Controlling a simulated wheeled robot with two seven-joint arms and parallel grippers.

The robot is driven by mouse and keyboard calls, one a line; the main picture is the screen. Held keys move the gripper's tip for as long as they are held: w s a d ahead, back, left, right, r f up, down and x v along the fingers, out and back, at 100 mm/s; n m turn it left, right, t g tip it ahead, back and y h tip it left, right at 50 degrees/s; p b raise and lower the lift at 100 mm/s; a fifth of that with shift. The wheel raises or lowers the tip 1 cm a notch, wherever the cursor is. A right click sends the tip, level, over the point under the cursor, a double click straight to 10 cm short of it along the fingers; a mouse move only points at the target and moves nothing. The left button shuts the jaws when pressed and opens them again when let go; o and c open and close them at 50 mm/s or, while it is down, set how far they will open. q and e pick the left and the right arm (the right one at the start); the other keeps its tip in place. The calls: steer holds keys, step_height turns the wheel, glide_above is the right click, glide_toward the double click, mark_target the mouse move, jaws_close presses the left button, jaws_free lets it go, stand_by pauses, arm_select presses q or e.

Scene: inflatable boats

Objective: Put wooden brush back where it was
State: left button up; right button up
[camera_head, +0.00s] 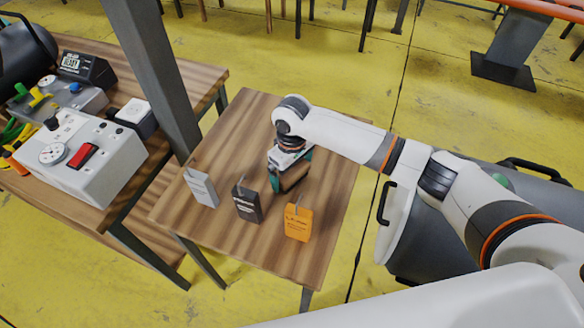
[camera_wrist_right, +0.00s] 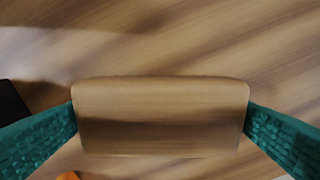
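The wooden brush (camera_head: 291,178) is a brown block under my right gripper (camera_head: 288,165), over the middle of the small wooden table (camera_head: 245,112). In the right wrist view the brush (camera_wrist_right: 160,115) fills the gap between the two teal fingers, which meet its left and right ends, so the gripper is shut on it. Its underside is hidden, and I cannot tell whether it touches the tabletop. My left gripper is not in view.
Grey (camera_head: 201,187), black (camera_head: 247,203) and orange (camera_head: 298,222) tags stand along the small table's near side. A taller bench at left carries a grey gauge box (camera_head: 80,150). A dark post (camera_head: 155,70) rises between the tables. The small table's far part is clear.

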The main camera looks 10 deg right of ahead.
mark_target(292, 170)
step_height(292, 170, up, 12)
steer(key=shift+r, duration=0.15)
stand_by(0.4)
stand_by(0.3)
